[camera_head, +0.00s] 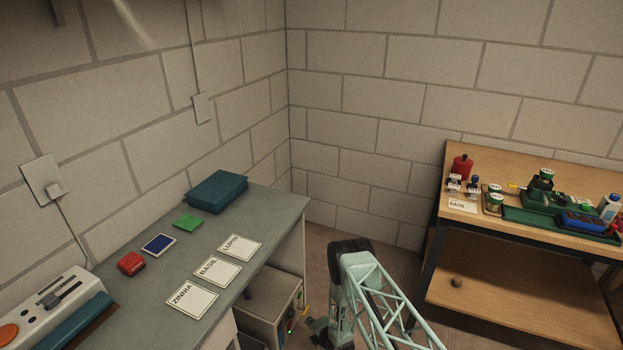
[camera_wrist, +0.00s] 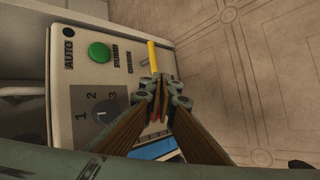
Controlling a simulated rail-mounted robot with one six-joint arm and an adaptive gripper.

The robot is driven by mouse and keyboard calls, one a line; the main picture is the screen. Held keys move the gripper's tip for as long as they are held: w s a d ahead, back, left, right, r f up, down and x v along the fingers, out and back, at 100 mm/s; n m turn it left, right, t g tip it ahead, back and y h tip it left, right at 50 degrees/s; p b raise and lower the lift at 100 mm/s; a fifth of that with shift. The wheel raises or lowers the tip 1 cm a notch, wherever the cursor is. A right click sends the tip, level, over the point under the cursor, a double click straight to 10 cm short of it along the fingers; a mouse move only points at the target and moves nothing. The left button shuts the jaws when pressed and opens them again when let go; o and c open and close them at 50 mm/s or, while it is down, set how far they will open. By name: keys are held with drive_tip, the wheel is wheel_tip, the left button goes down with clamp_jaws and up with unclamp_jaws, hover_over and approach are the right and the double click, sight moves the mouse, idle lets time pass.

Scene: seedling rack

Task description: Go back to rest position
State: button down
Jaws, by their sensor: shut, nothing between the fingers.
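My gripper (camera_wrist: 160,90) is shut and empty in the wrist view. Its fingertips are together in front of the control box (camera_wrist: 68,120), just below the yellow lever (camera_wrist: 152,55). I cannot tell whether they touch the lever. In the head view my gripper (camera_head: 312,323) is low, beside the right end of the grey-green bench, close to the control box (camera_head: 262,298) under it. The box has a green button (camera_wrist: 99,52), a dial (camera_wrist: 105,112) marked 1, 2, 3, and a blue panel (camera_wrist: 155,148) partly hidden by my fingers.
The grey-green bench (camera_head: 240,275) holds cards labelled ZINNIA, BASIL (camera_head: 217,271) and LUPIN, a red object (camera_head: 131,263) and a teal box (camera_head: 217,191). A wooden table (camera_head: 545,170) with bottles and a green tray stands right. Floor lies open between them.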

drive_tip(key=w+d+r+m+h, duration=0.15)
drive_tip(key=w+r, duration=0.35)
drive_tip(key=r, duration=0.7)
drive_tip(key=w+d+r+m, duration=0.25)
drive_tip(key=w+r, duration=0.25)
drive_tip(key=r, duration=0.7)
drive_tip(key=w+d+r+m+h, duration=0.15)
drive_tip(key=w+r, duration=0.35)
drive_tip(key=r, duration=0.8)
drive_tip(key=s+d+r+m+g, duration=0.1)
drive_tip(key=s+d+r+m, duration=0.15)
drive_tip(key=r, duration=0.95)
drive_tip(key=s+d+r+m, duration=0.2)
drive_tip(key=s+d+r, duration=0.1)
drive_tip(key=r, duration=0.8)
drive_tip(key=s+d+r+m+g, duration=0.1)
drive_tip(key=s+d+r+m, duration=0.15)
drive_tip(key=r, duration=0.95)
drive_tip(key=s+d+r+m+g+h, duration=0.1)
drive_tip(key=s+d+r+m, duration=0.25)
drive_tip(key=s+r, duration=1.05)
drive_tip(key=s+d+r+m+h, duration=0.1)
drive_tip(key=s+d+r+m, duration=0.25)
drive_tip(key=s+r, duration=1.05)
drive_tip(key=s+d+r+m+g, duration=0.1)
drive_tip(key=s+m, duration=0.5)
drive_tip(key=s, duration=3.4)
drive_tip(key=shift+d+r+g, duration=0.35)
drive_tip(key=shift+r+g, duration=0.15)
